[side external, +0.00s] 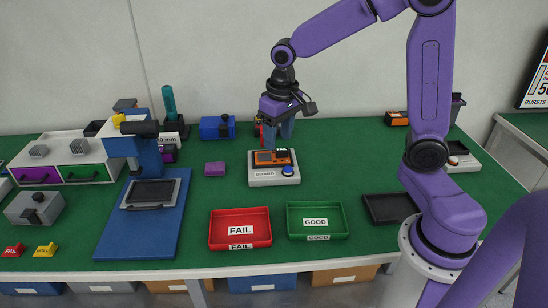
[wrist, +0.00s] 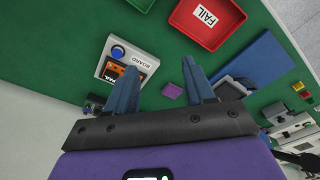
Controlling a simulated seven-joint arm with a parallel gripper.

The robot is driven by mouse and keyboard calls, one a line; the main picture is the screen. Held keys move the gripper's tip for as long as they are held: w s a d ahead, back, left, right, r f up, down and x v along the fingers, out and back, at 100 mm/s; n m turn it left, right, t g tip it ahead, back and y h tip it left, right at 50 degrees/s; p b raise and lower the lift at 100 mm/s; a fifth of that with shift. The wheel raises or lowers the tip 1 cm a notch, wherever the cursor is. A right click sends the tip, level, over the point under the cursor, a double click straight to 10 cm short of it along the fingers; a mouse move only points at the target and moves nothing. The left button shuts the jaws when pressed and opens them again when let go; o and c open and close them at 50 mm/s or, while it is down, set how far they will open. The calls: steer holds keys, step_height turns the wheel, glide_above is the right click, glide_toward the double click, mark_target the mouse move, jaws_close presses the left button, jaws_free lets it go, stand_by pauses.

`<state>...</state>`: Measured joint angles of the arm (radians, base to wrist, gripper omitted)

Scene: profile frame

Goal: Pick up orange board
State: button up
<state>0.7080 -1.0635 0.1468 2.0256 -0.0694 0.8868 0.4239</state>
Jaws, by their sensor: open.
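The orange board (side external: 265,157), with dark parts on it, lies in a white fixture (side external: 262,180) labelled BOARD, which has a blue button at its front right. In the wrist view the orange board (wrist: 114,72) is at the left, beside and partly behind the left finger. My gripper (side external: 270,140) points down over the back of the fixture in the side view, close to the board. I cannot tell the exact height of the fingertips above the board.
A red FAIL tray (side external: 240,215) and a green GOOD tray (side external: 316,206) stand empty in front. A small purple block (side external: 215,168) lies left of the fixture. A blue base with a press-like machine (side external: 140,218) is further left. A black tray (side external: 388,221) lies at right.

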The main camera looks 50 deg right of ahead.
steer(key=w+d+f+m, duration=0.1)
steer(key=w+d+m, duration=0.4)
steer(key=w+d, duration=0.3)
steer(key=m+h, duration=0.1)
steer(key=m, duration=0.3)
glide_toward(282, 150)
step_height(282, 150, down, 3)
steer(key=shift+d+f, duration=0.1)
steer(key=shift+d, duration=0.05)
steer(key=shift+w+d+f, duration=0.15)
steer(key=shift+f, duration=0.85)
steer(key=shift+w+d+f, duration=0.15)
steer(key=shift+w+f, duration=0.05)
steer(key=shift+f, duration=0.85)
steer(key=shift+w+d+f, duration=0.1)
steer(key=shift+w+f, duration=0.05)
steer(key=shift+f, duration=0.85)
steer(key=c, duration=0.8)
steer(key=shift+c, duration=0.2)
steer(key=shift+r, duration=0.1)
